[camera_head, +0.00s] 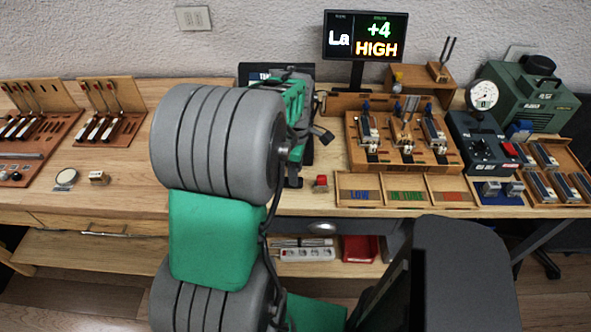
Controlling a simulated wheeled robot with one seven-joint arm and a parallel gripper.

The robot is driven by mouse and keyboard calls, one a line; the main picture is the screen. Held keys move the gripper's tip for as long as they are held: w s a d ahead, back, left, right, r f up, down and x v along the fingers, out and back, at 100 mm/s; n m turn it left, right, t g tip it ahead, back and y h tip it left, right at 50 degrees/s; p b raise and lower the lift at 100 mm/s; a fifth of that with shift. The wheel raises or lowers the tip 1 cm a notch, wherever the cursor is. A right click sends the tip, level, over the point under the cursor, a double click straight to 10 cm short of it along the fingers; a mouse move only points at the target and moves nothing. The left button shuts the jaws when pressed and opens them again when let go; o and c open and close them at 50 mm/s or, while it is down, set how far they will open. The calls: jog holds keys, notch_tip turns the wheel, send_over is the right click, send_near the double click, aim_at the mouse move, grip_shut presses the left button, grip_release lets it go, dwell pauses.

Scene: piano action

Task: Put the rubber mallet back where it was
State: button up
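I cannot make out the rubber mallet for certain; my grey and green arm covers the left-centre of the table. A small red block-like thing (321,184) stands on the table just right of the arm; I cannot tell what it is. The far end of my arm shows only partly behind my own links, as green and black parts below the monitor. My gripper's fingers are hidden or too unclear to tell whether they hold anything.
A wooden table (230,235) carries key-action racks (110,120) at left and a wooden fixture (440,158) at right. Trays marked LOW and IN TUNE (385,205), a gauge (482,96) and a green machine (540,100) stand right. The display (365,36) reads "La +4 HIGH".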

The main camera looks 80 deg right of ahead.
jog(key=r, duration=1.2)
jog(key=shift+w+a+r, duration=0.1)
jog(key=shift+w+r, duration=0.1)
jog(key=shift+w, duration=0.05)
jog(key=w+a+f+t+h, duration=0.1)
jog(key=w+a, duration=1.8)
jog(key=w, duration=0.4)
jog(key=w+a+f+t, duration=0.1)
jog(key=a, duration=1)
jog(key=w+a+f+t+y, duration=0.1)
jog(key=a+f, duration=0.1)
jog(key=a, duration=0.9)
jog(key=shift+w+f, duration=0.25)
jog(key=shift+w, duration=0.05)
